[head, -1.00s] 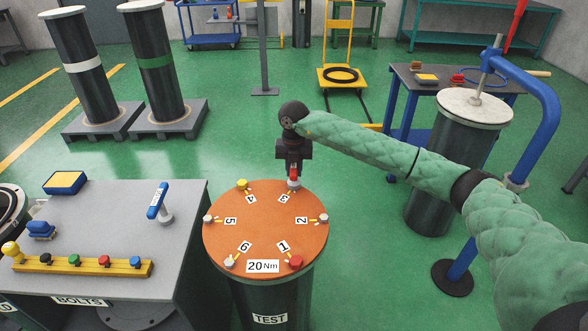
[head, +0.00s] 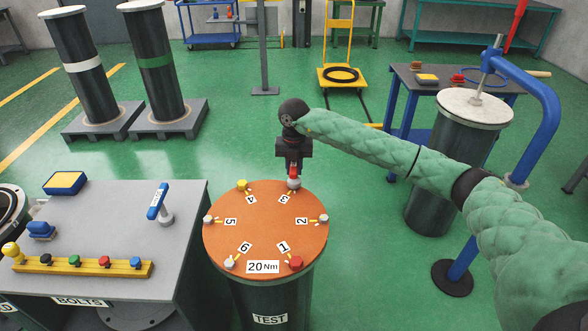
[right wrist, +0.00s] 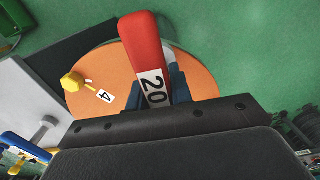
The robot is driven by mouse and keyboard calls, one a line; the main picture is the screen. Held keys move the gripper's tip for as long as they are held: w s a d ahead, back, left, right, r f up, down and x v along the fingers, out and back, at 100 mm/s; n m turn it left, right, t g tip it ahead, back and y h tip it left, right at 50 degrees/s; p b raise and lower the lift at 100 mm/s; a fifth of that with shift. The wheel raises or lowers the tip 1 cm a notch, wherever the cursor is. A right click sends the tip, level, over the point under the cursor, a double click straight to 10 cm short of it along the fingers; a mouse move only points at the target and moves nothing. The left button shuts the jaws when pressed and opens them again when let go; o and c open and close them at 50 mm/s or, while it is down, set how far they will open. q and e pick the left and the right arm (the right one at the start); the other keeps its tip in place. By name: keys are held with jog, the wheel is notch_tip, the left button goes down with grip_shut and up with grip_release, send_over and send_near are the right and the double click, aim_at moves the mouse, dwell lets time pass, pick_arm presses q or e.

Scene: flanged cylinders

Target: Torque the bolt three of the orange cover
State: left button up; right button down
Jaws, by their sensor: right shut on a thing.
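The orange cover (head: 262,222) lies on a dark drum with a TEST label. It carries numbered bolts around its rim and a 20 Nm label. My right gripper (head: 293,166) is above position three and shut on a red tool (right wrist: 143,45) marked 20. The tool's lower end meets the bolt at three (head: 294,184), which it largely hides; I cannot tell how it is seated. A yellow bolt (head: 242,185) is at four and a red bolt (head: 296,262) at one. Pale bolts are at two, five and six. My left gripper is not in view.
At left, a grey table (head: 120,215) holds a yellow rack (head: 82,267) of coloured pieces and a blue-handled tool (head: 157,200) in a stand. A pale-topped drum (head: 440,180) and blue post stand right, behind my arm.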

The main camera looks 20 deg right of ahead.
jog(key=shift+r+p, duration=0.65)
jog(key=shift+r, duration=2.05)
